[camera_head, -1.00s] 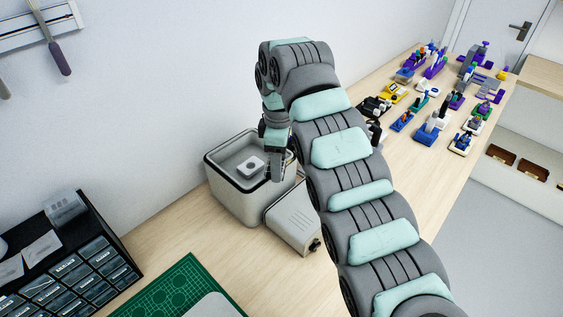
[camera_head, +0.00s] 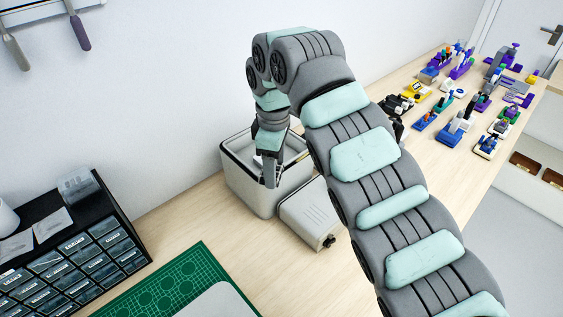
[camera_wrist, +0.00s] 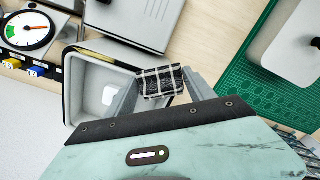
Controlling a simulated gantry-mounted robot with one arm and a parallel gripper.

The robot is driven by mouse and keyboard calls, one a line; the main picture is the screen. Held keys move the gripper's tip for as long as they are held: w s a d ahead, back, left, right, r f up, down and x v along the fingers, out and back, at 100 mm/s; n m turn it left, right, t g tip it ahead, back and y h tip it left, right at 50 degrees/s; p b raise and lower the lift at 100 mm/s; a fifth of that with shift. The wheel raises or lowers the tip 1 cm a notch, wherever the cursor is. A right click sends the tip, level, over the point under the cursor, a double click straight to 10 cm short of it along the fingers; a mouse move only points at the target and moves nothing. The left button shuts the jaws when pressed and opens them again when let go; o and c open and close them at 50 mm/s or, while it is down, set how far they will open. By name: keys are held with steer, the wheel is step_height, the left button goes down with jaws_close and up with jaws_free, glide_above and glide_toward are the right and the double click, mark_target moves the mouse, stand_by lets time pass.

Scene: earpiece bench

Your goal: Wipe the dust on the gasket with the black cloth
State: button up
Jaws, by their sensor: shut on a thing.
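My gripper (camera_head: 271,182) hangs over the open pale box (camera_head: 243,188), near its front wall. In the wrist view my gripper (camera_wrist: 160,84) is shut on a black cloth (camera_wrist: 160,83) with white checked lines. The cloth sits between the fingers, over the box's right side in that view. A dark strip (camera_wrist: 68,95) runs around the box's rim and looks like the gasket. I cannot make out dust on it. Part of the rim is hidden behind the fingers and wrist. A small white piece (camera_wrist: 109,95) lies inside the box.
A grey case (camera_head: 312,214) stands close beside the box. A green cutting mat (camera_head: 165,285) and a black drawer unit (camera_head: 85,255) are nearer the front. Several colourful small devices (camera_head: 455,128) stand further right. A round gauge (camera_wrist: 27,32) shows in the wrist view.

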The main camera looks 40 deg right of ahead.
steer(key=shift+a+f, duration=0.15)
steer(key=shift+a, duration=0.25)
steer(key=shift+a+r+p, duration=0.1)
steer(key=shift+r+p, duration=0.35)
step_height(320, 180, up, 5)
steer(key=p, duration=0.4)
steer(key=shift+r+p, duration=0.1)
steer(key=shift+p, duration=0.3)
step_height(320, 180, up, 3)
steer(key=p, duration=0.3)
steer(key=shift+r, duration=0.1)
